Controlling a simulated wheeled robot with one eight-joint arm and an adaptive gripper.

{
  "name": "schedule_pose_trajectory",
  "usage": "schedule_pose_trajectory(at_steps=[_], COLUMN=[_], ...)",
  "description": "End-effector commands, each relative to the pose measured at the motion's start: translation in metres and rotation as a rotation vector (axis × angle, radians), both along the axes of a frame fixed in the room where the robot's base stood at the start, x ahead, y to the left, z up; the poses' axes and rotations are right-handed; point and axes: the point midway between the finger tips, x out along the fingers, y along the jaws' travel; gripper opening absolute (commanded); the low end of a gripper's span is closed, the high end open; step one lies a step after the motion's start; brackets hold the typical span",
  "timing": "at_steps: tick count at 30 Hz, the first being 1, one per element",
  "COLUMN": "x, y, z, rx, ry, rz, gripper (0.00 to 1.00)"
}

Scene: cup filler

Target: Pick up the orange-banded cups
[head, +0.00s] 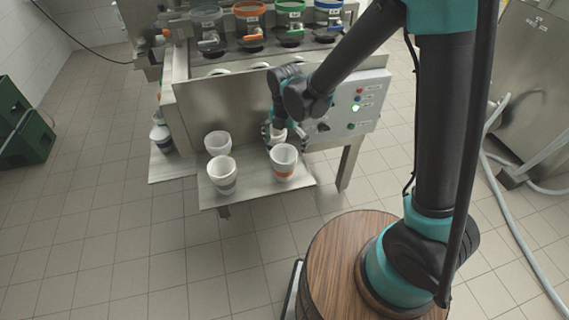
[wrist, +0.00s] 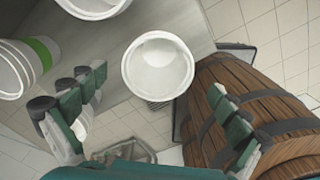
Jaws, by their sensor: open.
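A white cup with an orange band (head: 284,161) stands upright at the right of the metal shelf (head: 243,196) in the head view. My gripper (head: 277,133) is just behind it, pointing down, with part of another white cup showing there. In the wrist view my gripper (wrist: 158,92) is open, its two fingers wide apart. An open white cup (wrist: 158,66) lies ahead, between the fingers' directions and apart from both. Its band is hidden, so I cannot tell its colour there.
A grey-banded cup (head: 222,175) and another white cup (head: 218,142) stand left on the shelf. A green-banded cup (wrist: 28,62) is close to the left finger. The filling machine (head: 235,105) rises behind; a wooden barrel (wrist: 250,110) is at the right.

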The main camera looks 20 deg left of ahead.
Motion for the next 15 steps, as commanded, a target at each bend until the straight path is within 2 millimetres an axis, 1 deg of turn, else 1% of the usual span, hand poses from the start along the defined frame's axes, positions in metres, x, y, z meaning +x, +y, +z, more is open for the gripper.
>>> schedule_pose_trajectory(at_steps=[3, 9, 15], x=[-0.001, -0.001, -0.002], y=[0.001, 0.001, 0.000], z=[-0.017, -0.039, -0.044], rx=[0.000, 0.000, 0.000], ry=[0.000, 0.000, 0.000], rz=[0.000, 0.000, 0.000], gripper=[1.00, 1.00, 1.00])
